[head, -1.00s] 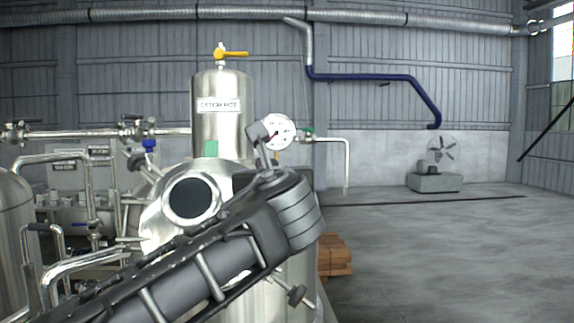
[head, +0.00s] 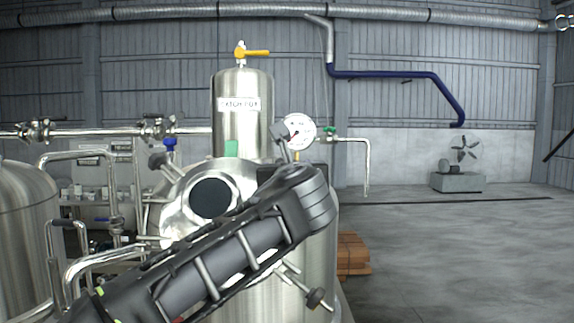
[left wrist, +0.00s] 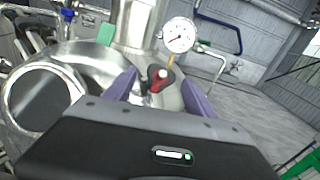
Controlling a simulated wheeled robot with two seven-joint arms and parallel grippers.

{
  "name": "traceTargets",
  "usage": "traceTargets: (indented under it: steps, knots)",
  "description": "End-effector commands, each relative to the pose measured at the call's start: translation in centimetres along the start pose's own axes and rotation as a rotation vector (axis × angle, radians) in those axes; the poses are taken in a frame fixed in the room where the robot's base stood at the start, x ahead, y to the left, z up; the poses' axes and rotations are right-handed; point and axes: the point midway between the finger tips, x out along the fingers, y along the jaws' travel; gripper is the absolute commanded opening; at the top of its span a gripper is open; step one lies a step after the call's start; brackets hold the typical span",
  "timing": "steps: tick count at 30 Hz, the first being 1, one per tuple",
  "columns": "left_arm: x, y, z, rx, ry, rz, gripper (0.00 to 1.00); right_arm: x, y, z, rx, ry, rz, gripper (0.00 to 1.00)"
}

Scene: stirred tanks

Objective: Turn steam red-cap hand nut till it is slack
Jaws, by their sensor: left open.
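The red-cap hand nut (left wrist: 154,82) shows in the left wrist view, red with a pale top and dark parts beside it. My left gripper (left wrist: 158,79) is open, with one purple finger on each side of the nut in that picture. Gaps show between nut and fingers; I cannot tell how deep the nut sits between them. In the head view my left arm crosses in front of the steel tank (head: 318,255) and hides the red cap and the fingertips. My right gripper is not in view.
A round pressure gauge (head: 298,131) and a green-handled valve (head: 330,132) stand close behind the arm. Grey knobs (head: 318,298) stick out around the tank. A steel cylinder (head: 242,125) rises behind. Open floor (head: 450,250) lies to the right.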

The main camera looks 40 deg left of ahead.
Motion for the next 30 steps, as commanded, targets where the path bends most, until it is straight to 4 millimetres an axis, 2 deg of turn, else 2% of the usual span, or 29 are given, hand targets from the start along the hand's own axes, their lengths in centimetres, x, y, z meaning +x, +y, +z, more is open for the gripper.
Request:
traceTargets:
  steps: [5,14,30]
  knots:
    - [1.9,0.0,0.0,0.000,0.001,0.001,0.64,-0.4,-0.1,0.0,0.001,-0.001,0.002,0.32]
    - [2.1,0.0,0.0,0.000,-0.001,-0.001,0.64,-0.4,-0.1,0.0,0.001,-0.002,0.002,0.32]
    - [2.1,0.0,0.0,0.000,-0.001,-0.001,0.21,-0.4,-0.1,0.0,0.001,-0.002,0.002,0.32]
